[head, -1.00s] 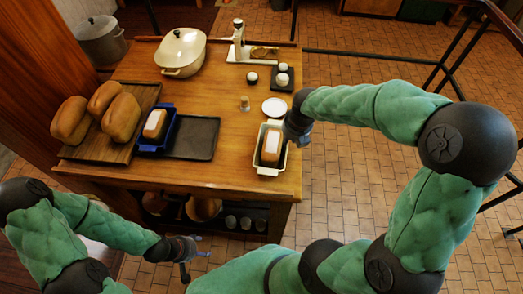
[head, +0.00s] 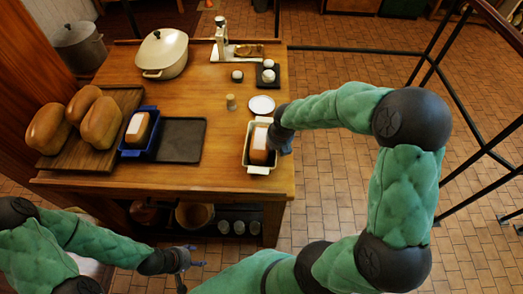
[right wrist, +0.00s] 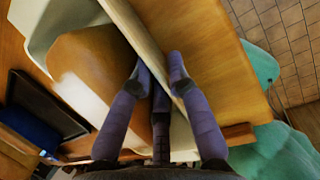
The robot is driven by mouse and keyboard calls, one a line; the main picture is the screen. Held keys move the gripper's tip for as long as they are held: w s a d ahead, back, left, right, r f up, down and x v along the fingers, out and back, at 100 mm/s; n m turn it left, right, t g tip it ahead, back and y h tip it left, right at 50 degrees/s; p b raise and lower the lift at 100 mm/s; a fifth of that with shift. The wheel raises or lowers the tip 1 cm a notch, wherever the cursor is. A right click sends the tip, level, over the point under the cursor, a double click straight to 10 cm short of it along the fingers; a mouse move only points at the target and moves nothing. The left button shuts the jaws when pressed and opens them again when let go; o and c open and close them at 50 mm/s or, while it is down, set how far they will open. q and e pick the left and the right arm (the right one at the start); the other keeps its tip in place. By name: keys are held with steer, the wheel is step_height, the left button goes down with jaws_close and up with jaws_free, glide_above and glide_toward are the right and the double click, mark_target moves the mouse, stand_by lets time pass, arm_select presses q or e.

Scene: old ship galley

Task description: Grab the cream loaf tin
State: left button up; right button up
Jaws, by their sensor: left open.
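The cream loaf tin (head: 247,160) stands near the right edge of the wooden table, with a brown loaf bearing a pale label (head: 260,146) inside. My right gripper (head: 279,133) is at the tin's right side. In the right wrist view its fingers (right wrist: 158,65) straddle the tin's long wall (right wrist: 133,28), fingertips close to it on either side. I cannot tell whether they press on it. The tin appears to rest on the table. My left gripper (head: 193,262) is open and empty, low in front of the table, away from the tin.
A blue tin (head: 130,154) with another loaf and a dark tray (head: 182,140) are left of the cream tin. Several loaves lie on a board (head: 91,158). A small shaker (head: 231,102) and a white saucer (head: 262,105) stand behind the tin. Bare wood lies in front.

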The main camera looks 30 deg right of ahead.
steer(key=shift+r, duration=0.15)
steer(key=shift+c, duration=0.3)
steer(key=shift+s, duration=0.1)
jaws_close()
steer(key=shift+r, duration=0.1)
